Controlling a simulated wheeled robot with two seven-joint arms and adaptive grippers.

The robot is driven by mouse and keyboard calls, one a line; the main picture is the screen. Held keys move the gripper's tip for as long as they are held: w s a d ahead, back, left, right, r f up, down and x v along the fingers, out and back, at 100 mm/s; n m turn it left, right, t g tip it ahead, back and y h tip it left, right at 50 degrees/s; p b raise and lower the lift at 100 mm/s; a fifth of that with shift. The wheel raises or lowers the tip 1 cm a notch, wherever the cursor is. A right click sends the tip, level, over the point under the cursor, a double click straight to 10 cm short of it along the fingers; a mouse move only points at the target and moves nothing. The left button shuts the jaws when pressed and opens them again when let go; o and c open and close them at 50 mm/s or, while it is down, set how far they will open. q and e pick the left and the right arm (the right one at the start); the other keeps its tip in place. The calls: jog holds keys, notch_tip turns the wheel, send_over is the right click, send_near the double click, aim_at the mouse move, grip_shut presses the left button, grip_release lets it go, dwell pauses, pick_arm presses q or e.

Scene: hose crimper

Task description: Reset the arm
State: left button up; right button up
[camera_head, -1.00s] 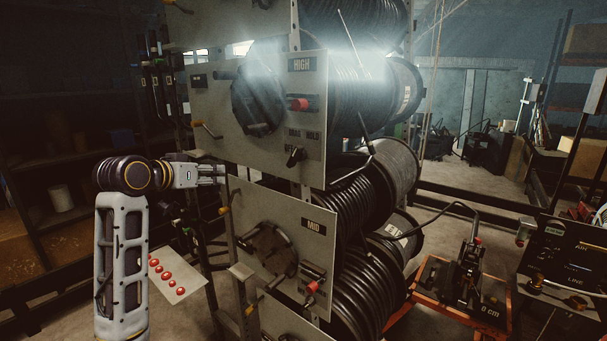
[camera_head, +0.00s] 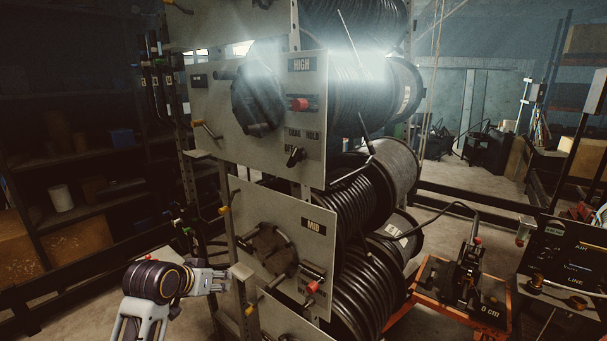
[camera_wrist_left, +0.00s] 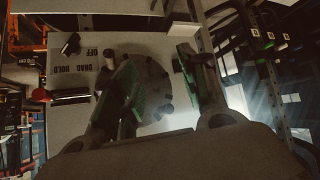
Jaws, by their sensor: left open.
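My left gripper (camera_head: 222,280) is low in the head view, left of the MID panel (camera_head: 318,250) of the hose reel rack. It looks clear of the panel, though its tip is close to the rack's post. In the left wrist view its two green-padded fingers (camera_wrist_left: 165,90) stand apart with nothing held between them. Beyond them is a grey panel with a round dark hub (camera_wrist_left: 150,65), a black knob and the words OFF, DRAG and HOLD. My right gripper is not in view.
The HIGH panel (camera_head: 305,115) stands above, with a red knob (camera_head: 298,104). Black hose reels (camera_head: 355,205) fill the rack behind. An orange cart (camera_head: 430,280) with a crimping device stands right. Shelves (camera_head: 85,205) line the left. Floor shows between shelves and rack.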

pick_arm(q)
jog(key=s+d+f+g+y, duration=0.1)
jog(key=s+f+g, duration=0.2)
jog(key=s+f, duration=0.85)
jog(key=s+f+g+y, duration=0.1)
jog(key=s+f+g, duration=0.2)
jog(key=s+f, duration=0.85)
jog(key=s+f+g+b, duration=0.1)
jog(key=s+f, duration=0.2)
jog(key=f, duration=1.3)
jog(key=s+f+b, duration=0.1)
jog(key=s+f, duration=0.3)
jog(key=f, duration=1.2)
jog(key=s+a+f, duration=0.2)
jog(key=s+f, duration=0.8)
jog(key=s, duration=0.1)
jog(key=s+a+f+g, duration=0.1)
jog(key=s+a+f, duration=0.1)
jog(key=s+f, duration=0.8)
jog(key=shift+s+f+b, duration=0.2)
jog(key=shift+s+b, duration=0.15)
jog(key=shift+b, duration=0.05)
jog(key=shift+d, duration=0.1)
